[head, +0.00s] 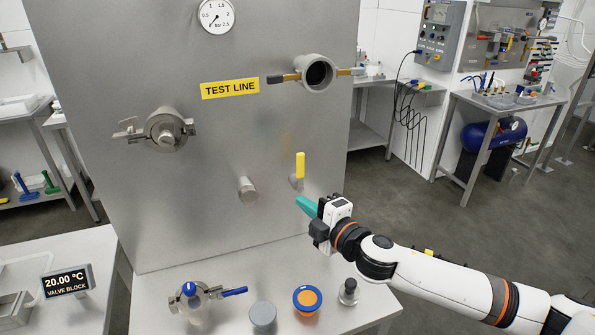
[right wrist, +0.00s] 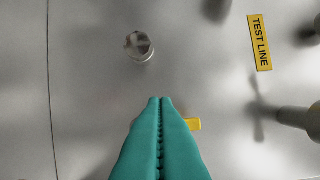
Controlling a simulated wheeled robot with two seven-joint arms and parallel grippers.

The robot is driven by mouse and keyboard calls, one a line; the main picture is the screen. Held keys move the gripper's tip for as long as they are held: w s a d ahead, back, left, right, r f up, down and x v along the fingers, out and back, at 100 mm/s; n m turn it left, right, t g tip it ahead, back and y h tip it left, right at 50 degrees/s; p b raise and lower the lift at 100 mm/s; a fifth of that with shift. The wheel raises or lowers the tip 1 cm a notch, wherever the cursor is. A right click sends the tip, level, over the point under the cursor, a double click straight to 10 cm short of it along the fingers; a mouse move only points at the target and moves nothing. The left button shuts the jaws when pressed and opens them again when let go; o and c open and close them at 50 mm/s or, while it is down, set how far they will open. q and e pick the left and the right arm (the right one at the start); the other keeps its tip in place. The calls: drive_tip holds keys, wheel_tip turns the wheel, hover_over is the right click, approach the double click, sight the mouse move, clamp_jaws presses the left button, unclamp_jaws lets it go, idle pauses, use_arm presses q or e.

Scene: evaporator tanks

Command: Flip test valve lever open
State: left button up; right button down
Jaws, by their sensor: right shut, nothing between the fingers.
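The test valve lever (head: 300,165) is a yellow handle standing upright on a small metal valve on the steel panel, below and right of the TEST LINE label. My right gripper (head: 301,201), with teal fingers, is shut and empty, just below the lever and apart from it in the head view. In the right wrist view, the closed fingers (right wrist: 161,102) cover most of the valve. Only a yellow end of the lever (right wrist: 195,124) shows beside them. I cannot tell the exact gap in depth. My left gripper is not in view.
A steel stub (head: 247,189) sticks out left of the lever. A clamped port (head: 165,130) and an open pipe (head: 317,73) are higher up. On the ledge below stand a blue-handled valve (head: 193,294), a grey cap (head: 262,317) and an orange-blue cap (head: 307,299).

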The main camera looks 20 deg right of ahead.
sight(300, 173)
drive_tip(key=shift+w+d+r+n+y, duration=0.15)
drive_tip(key=shift+w+d+r+n, duration=0.1)
drive_tip(key=shift+r+n, duration=0.3)
drive_tip(key=shift+w+d+r+n+y, duration=0.15)
drive_tip(key=shift+d+r+n, duration=0.1)
drive_tip(key=shift+r+n, duration=0.25)
drive_tip(key=w+p, duration=0.4)
drive_tip(key=w, duration=0.5)
drive_tip(key=shift+w+d, duration=0.15)
